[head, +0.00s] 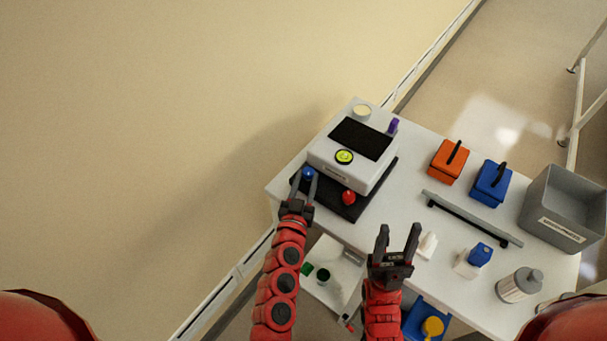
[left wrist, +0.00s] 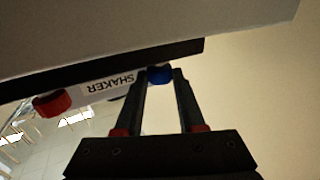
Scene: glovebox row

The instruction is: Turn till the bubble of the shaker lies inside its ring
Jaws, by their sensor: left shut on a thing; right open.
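The shaker (head: 322,153) is a white box with a dark top panel, standing on a black base at the left end of the table. A round yellow-green bubble level (head: 344,157) sits on it; the bubble's place in its ring is too small to tell. A blue knob (head: 308,174) and a red knob (head: 348,197) are at its front. My left gripper (head: 307,188) is shut on the blue knob, which also shows between the fingers in the left wrist view (left wrist: 159,74), beside the SHAKER label (left wrist: 108,84). My right gripper (head: 398,240) is open and empty, apart from the shaker.
On the white table (head: 410,185) are an orange box (head: 446,165), a blue box (head: 489,186), a dark bar (head: 470,220), a grey bin (head: 553,222), a blue-capped bottle (head: 467,264) and a grey-lidded jar (head: 517,286). A wall lies left of the table.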

